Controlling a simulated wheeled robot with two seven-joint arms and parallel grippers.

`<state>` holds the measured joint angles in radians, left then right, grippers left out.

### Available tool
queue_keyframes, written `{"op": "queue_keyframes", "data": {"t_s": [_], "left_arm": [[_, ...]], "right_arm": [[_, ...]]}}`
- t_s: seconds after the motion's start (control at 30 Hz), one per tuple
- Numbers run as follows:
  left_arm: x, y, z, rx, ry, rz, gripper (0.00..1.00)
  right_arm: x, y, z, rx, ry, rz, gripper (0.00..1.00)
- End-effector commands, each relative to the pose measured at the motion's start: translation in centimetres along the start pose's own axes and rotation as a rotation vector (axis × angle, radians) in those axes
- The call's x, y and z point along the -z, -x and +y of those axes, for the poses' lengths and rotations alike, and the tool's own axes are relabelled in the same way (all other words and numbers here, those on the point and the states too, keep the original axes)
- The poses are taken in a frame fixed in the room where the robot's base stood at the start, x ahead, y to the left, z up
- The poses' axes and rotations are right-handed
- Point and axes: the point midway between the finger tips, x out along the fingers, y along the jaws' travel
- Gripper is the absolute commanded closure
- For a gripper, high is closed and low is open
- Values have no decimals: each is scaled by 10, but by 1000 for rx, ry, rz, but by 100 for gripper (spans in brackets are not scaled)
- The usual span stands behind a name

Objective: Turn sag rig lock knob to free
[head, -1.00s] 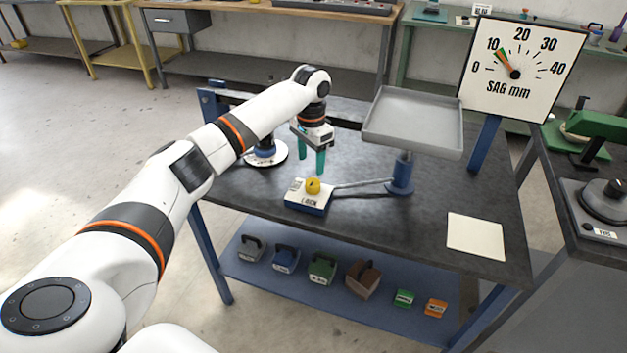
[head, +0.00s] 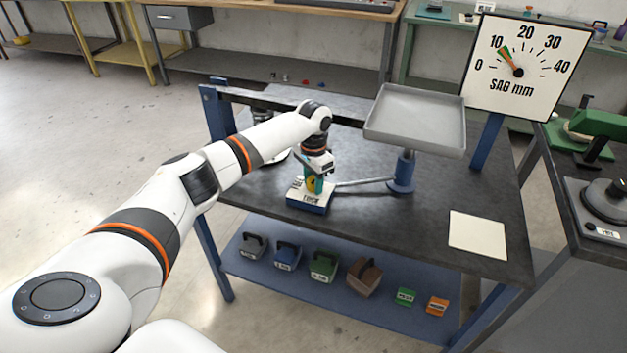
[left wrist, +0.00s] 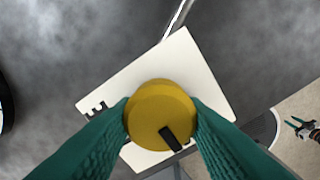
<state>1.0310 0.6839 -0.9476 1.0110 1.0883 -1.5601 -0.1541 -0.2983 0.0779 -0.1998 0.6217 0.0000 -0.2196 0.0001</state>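The yellow lock knob (left wrist: 160,112) sits on top of a small white-and-blue block (head: 309,201) on the dark bench. A dark pointer mark on the knob points to the lower right in the left wrist view. My left gripper (head: 314,184) is down over the knob, with a teal finger on each side of it. In the left wrist view both fingers (left wrist: 161,115) reach the knob's sides and appear to touch it. The lettering on the block is partly covered by the fingers and knob.
A rod runs from the block to a blue post under a grey tray (head: 415,118). A sag dial (head: 525,66) stands behind, its needle near 10. A pale square plate (head: 477,234) lies at the front right. Several weights sit on the blue lower shelf (head: 340,288).

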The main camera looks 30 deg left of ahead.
Motion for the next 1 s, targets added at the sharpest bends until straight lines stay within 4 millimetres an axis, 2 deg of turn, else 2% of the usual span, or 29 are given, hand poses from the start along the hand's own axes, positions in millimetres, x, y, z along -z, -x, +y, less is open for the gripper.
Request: {"op": "queue_keyframes", "data": {"t_s": [0.03,0.1,0.13,0.37,0.57,1.0], "left_arm": [[0,0,0,0,0,0,72],[0,0,0,0,0,0,83],[0,0,0,0,0,0,85],[0,2,0,1,-21,0,85],[0,3,0,2,-106,0,85],[-1,3,1,2,-487,-1,85]], "right_arm": [[1,0,0,0,0,2,64],[2,0,0,0,0,3,64],[2,0,0,0,0,3,64],[3,3,0,1,1,5,64],[2,13,-2,2,1,5,64],[0,39,-3,3,2,6,64]]}}
